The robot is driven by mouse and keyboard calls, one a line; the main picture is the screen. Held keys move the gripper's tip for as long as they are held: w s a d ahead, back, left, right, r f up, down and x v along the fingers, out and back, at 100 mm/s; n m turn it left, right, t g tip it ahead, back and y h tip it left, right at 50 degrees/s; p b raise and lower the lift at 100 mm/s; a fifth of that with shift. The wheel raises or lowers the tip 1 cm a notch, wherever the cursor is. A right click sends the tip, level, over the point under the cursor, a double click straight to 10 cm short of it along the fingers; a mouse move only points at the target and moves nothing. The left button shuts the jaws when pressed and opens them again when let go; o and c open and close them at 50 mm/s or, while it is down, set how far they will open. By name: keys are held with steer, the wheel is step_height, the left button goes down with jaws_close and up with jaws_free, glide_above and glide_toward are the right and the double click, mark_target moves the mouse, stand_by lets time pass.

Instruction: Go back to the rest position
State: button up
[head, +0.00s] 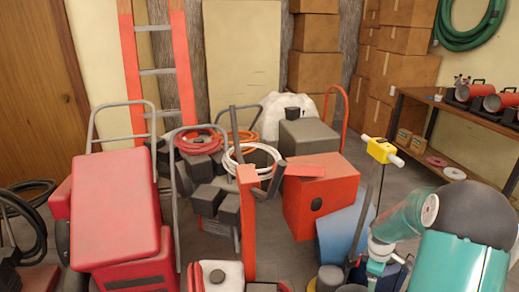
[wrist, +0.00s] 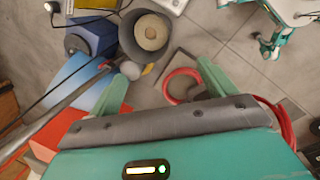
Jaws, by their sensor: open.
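My gripper (wrist: 162,82) shows in the wrist view. Its two green fingers are spread wide apart with nothing between them. Tiled floor and part of a red ring (wrist: 180,84) show beyond the fingers, and I cannot tell how far below it lies. In the head view my teal arm is at the lower right; I cannot make out the fingertips there.
In the head view, a red machine (head: 115,215), an orange-red box (head: 315,200) and a yellow-topped pole (head: 382,150) crowd the floor. A shelf (head: 450,108) stands right. In the wrist view, a grey bucket-like thing (wrist: 128,40) stands beside a blue box (wrist: 90,38).

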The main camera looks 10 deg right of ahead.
steer(key=s+a+r+m+t, duration=0.1)
steer(key=s+a+r+m, duration=0.1)
steer(key=a+r, duration=0.7)
steer(key=s+a+r+m+t, duration=0.1)
steer(key=s+a+r+m, duration=0.2)
steer(key=a+r, duration=0.65)
steer(key=s+a+r+m+t+y, duration=0.2)
steer(key=s+a+r+m+t, duration=0.1)
steer(key=s+a+r, duration=0.7)
steer(key=s+a+m, duration=0.1)
steer(key=s, duration=0.3)
steer(key=shift+a, duration=0.25)
